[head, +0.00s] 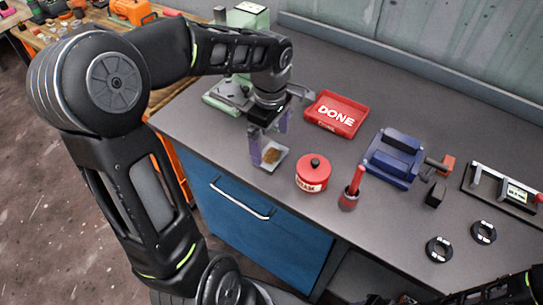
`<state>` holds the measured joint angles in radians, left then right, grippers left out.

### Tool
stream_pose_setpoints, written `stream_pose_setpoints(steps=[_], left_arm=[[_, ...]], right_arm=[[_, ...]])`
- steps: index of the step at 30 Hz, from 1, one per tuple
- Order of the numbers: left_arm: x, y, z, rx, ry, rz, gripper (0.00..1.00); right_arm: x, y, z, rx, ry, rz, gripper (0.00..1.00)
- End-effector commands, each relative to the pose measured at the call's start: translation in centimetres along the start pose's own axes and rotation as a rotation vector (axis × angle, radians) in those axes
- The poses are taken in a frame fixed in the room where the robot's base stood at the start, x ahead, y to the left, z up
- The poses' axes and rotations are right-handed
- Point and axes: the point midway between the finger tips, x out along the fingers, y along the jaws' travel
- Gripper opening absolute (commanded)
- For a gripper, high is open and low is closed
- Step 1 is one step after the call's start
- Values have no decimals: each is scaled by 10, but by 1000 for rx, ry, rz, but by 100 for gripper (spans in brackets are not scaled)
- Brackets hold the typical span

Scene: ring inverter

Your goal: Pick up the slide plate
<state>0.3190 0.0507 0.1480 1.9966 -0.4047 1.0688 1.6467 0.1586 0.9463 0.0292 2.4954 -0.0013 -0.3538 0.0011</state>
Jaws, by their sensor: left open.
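A small pale plate with a brown-orange patch on it, seemingly the slide plate (281,153), lies on the grey worktop near its front edge. My left gripper (268,140) points down at the plate's back left side, its two purple-grey fingers apart. One finger partly hides the plate's left side. I cannot tell whether a finger touches the plate. My right gripper does not show; only dark parts of my own body are at the lower right.
A red DONE tray (336,115) lies behind and to the right. A red lidded pot (313,173), a red cup (348,198) with a red-handled tool and a blue vise (394,158) stand to the right. A pale green device (226,97) is behind my left gripper. Two black rings (439,249) lie at front right.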

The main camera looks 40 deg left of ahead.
Motion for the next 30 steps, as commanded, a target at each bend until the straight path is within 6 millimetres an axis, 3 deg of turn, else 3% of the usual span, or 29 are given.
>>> stream_pose_setpoints(steps=[5,15,30], left_arm=[[9,0,0,1,-1,-5,100],[51,4,0,0,-1,-2,100],[52,4,0,0,0,0,100]], right_arm=[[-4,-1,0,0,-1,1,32],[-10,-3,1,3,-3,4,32],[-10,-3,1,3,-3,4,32]])
